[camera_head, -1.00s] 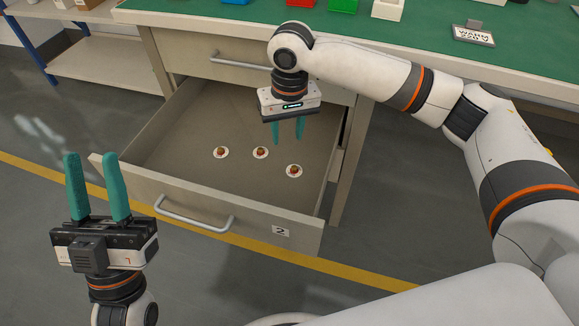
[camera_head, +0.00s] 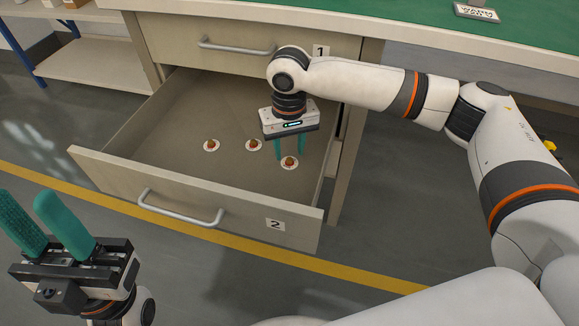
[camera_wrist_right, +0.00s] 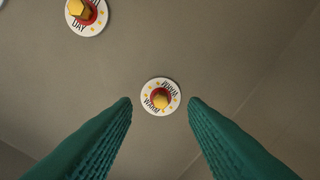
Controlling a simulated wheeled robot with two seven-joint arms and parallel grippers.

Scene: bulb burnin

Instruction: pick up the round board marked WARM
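Three small round white boards with amber parts lie in the open drawer marked 2 (camera_head: 110,165). In the right wrist view the board marked WARM (camera_wrist_right: 161,97) lies between and just beyond my right fingertips. In the head view it is the nearest right board (camera_head: 289,163). A board marked DAY (camera_wrist_right: 86,15) shows at the top left of the wrist view. My right gripper (camera_head: 290,157) points down into the drawer, open and empty, above the WARM board. My left gripper (camera_head: 38,212) is open and empty, fingers up, outside the drawer at the lower left.
The drawer's front wall has a handle (camera_head: 180,210) facing me. The closed drawer marked 1 (camera_head: 230,45) is above. The drawer floor around the boards is clear.

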